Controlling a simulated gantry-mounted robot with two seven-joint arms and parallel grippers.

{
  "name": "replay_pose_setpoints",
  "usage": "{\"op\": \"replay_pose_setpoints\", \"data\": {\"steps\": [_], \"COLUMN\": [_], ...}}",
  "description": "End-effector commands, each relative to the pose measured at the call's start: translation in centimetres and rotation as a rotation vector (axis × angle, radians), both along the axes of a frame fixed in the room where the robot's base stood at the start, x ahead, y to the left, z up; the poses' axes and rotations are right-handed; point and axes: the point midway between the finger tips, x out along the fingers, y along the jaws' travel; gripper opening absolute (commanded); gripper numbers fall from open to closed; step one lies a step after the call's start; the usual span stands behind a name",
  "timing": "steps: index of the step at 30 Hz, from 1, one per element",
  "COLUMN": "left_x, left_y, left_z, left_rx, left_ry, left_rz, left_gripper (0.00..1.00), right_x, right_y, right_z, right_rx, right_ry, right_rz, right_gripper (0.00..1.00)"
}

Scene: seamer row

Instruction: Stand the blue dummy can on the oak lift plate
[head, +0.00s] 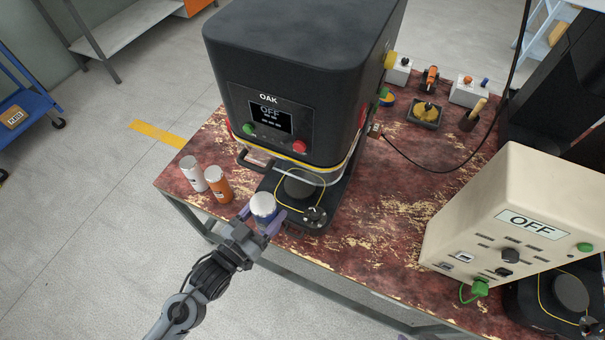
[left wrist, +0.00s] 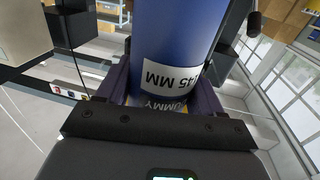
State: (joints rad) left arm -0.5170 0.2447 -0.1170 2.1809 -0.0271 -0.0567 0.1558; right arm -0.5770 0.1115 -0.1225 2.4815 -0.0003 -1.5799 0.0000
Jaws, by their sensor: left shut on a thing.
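The blue dummy can (head: 263,207) shows a pale top in the head view, held just in front of the oak seamer. In the left wrist view the blue can (left wrist: 172,40) fills the space between the fingers, with a white label reading "45 MM". My left gripper (head: 262,219) is shut on it. The oak lift plate (head: 300,184) is a dark round disc at the base of the black machine marked OAK (head: 300,80), just right of and behind the can. The plate looks bare. My right gripper is not in view.
A white can (head: 193,174) and an orange can (head: 218,184) stand left of the machine. A clear guard (head: 300,172) with a yellow edge hangs by the plate. A dark knob (head: 314,214) sits at the base's front. A cream machine (head: 520,225) stands right, with bare worn tabletop between.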

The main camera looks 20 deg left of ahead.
Motion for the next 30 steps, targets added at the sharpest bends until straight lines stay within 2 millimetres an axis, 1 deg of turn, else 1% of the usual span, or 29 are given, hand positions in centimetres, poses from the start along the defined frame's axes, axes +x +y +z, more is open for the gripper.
{"op": "replay_pose_setpoints", "data": {"steps": [5, 15, 21, 23, 25, 30], "left_x": [3.8, 12.8, 17.6, 18.7, 18.6, 18.5], "left_y": [-0.2, -1.1, -1.5, -1.6, -1.6, -1.6], "left_z": [0.2, 0.2, 0.1, 0.2, -1.3, -2.8], "left_rx": [-0.002, -0.001, -0.001, -0.001, 0.000, -0.001], "left_ry": [-0.007, -0.006, -0.003, -0.004, 0.003, 0.000], "left_rz": [0.000, -0.001, 0.000, 0.000, -0.001, -0.001], "left_gripper": [0.29, 0.29, 0.29, 0.29, 0.29, 0.29], "right_x": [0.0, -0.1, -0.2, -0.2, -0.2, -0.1], "right_y": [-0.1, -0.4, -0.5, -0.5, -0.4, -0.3], "right_z": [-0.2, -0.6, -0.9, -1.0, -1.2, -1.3], "right_rx": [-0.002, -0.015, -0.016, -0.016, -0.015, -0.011], "right_ry": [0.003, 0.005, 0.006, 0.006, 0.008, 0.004], "right_rz": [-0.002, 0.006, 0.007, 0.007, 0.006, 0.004], "right_gripper": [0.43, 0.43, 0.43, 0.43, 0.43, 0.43]}}
